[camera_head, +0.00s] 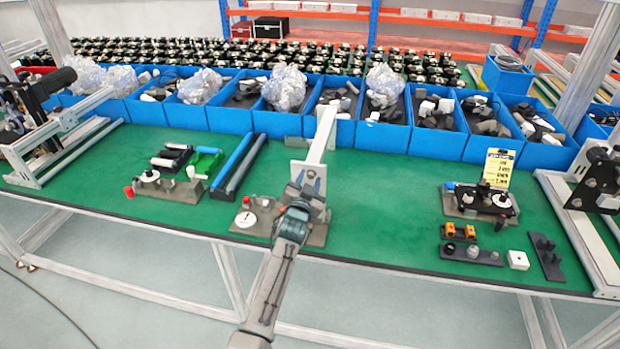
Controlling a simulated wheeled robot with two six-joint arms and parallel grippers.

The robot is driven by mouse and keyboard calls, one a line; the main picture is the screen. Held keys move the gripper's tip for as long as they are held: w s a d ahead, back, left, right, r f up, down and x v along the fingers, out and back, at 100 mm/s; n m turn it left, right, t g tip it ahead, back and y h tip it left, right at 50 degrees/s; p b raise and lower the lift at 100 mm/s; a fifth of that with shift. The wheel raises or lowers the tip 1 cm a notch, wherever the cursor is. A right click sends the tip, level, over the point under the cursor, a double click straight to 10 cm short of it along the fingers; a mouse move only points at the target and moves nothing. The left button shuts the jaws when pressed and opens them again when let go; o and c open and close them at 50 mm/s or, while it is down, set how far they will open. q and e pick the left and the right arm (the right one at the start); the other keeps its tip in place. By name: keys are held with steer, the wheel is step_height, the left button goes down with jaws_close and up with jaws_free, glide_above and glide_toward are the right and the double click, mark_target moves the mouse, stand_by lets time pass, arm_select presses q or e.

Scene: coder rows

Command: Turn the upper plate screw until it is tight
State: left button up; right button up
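My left gripper (303,196) reaches up from the bottom of the picture to a small grey fixture (262,224) on the green table's front part. The fixture carries a white round dial (245,219) and a red knob (246,200) to the gripper's left. A white plate (308,173) stands upright just behind the gripper, with a long white bar (323,135) rising from it. The plate's screw is too small or hidden to make out. The fingers overlap the fixture, so whether they are open or shut is unclear. My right gripper is not in view.
Blue bins (285,124) with bagged and loose parts line the table's back. Another fixture with knobs (170,187) stands left, beside blue and grey rollers (238,166). A fixture with a yellow label (498,167) and small blocks stand right. The green table (385,205) is clear between.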

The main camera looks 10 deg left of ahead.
arm_select(q)
steer(key=n+b, duration=0.7)
steer(key=n, duration=0.1)
steer(key=shift+f, duration=0.25)
steer(key=shift+r+n+b, duration=0.1)
steer(key=shift+n+b, duration=0.3)
steer(key=shift+n, duration=0.2)
steer(key=shift+r+n, duration=0.15)
steer(key=shift+n, duration=0.25)
jaws_close()
jaws_free()
